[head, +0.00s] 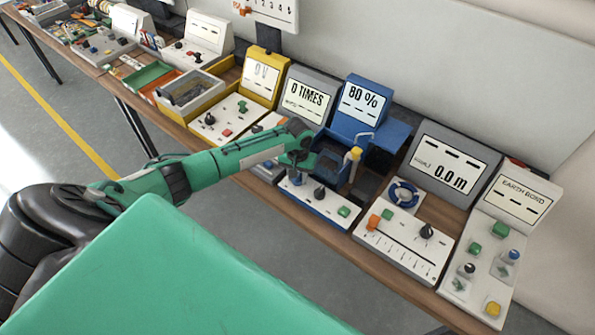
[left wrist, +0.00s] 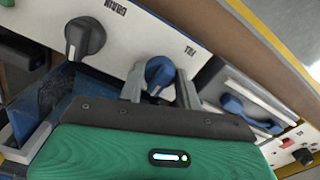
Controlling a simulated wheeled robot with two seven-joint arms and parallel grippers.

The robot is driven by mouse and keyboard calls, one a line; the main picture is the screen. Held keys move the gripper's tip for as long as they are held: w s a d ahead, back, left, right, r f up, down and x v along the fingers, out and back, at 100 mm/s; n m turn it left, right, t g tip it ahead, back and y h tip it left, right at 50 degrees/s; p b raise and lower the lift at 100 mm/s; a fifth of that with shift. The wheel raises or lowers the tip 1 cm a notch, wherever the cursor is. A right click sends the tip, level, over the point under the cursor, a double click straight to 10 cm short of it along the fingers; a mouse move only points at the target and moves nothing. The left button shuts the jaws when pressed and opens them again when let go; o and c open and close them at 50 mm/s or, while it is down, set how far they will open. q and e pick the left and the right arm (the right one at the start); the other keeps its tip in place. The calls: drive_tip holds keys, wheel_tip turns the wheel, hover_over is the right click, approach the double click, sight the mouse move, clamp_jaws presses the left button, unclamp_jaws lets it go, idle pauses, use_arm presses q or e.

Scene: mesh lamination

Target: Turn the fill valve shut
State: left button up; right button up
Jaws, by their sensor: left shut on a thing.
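The fill valve (left wrist: 160,72) is a dark blue-grey knob on a white panel, beside the upside-down word FILL in the left wrist view. My left gripper (left wrist: 160,88) has one finger on each side of the knob and is shut on it. In the head view the left gripper (head: 298,160) reaches down to the front panel of the blue unit, and the fill valve (head: 296,179) shows just below it. The blue unit's display (head: 362,103) reads 80 %. My right gripper is not in view.
The drain knob (left wrist: 84,37) sits beside the fill valve, and also shows in the head view (head: 319,192). A green button (head: 344,211) is farther right on the panel. Other instrument stations crowd the bench on both sides.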

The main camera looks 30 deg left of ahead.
use_arm(q)
drive_tip(key=shift+n, duration=0.4)
drive_tip(key=shift+r, duration=0.1)
drive_tip(key=o, duration=1)
wheel_tip(320, 180, up, 14)
drive_tip(key=b, duration=0.3)
drive_tip(key=shift+f, duration=0.2)
